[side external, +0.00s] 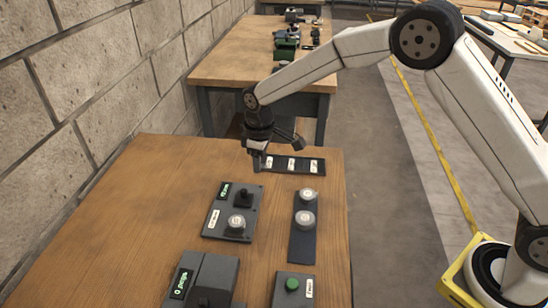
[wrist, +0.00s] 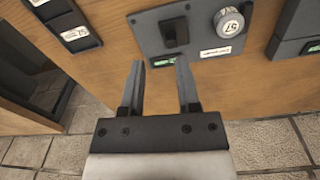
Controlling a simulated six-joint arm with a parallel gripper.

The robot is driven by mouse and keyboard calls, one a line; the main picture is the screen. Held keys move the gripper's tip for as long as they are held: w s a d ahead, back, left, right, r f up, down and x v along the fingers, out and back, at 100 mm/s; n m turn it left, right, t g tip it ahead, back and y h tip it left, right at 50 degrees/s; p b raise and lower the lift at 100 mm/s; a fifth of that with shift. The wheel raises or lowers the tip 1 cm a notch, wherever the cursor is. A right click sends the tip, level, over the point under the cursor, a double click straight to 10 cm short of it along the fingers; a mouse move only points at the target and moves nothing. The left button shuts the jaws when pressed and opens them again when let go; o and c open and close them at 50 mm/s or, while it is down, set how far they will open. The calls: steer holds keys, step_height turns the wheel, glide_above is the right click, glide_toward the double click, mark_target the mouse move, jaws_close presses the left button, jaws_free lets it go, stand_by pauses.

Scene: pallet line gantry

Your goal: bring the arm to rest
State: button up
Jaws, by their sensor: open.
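My gripper (side external: 257,160) hangs above the far part of the near wooden table, pointing down. In the wrist view its two grey fingers (wrist: 160,72) stand apart with nothing between them. A dark panel (side external: 216,229) with a black lever, a silver dial and a small green display lies on the table nearer the camera than the gripper. In the wrist view this panel (wrist: 196,50) shows beyond the fingertips, which appear clear of it. The height of the gripper above the table is hard to tell.
A strip of white-labelled switches (side external: 277,165) lies close to my gripper. A dark strip (side external: 302,246) with two round knobs, a green-button box (side external: 279,290) and a grey display box (side external: 219,271) lie nearer. A block wall (side external: 60,110) bounds the left; another table (side external: 225,65) stands behind.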

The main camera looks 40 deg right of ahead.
steer(key=s+d+r+m+t, duration=0.1)
steer(key=s+d+m, duration=0.2)
steer(key=s, duration=0.9)
steer(key=s+d+r+m+t, duration=0.1)
steer(key=s+d+m, duration=0.3)
steer(key=s+d, duration=0.5)
steer(key=s+r, duration=0.1)
steer(key=s, duration=0.2)
steer(key=shift+s+d+r, duration=0.2)
steer(key=shift+s+r, duration=0.1)
steer(key=shift+s, duration=0.1)
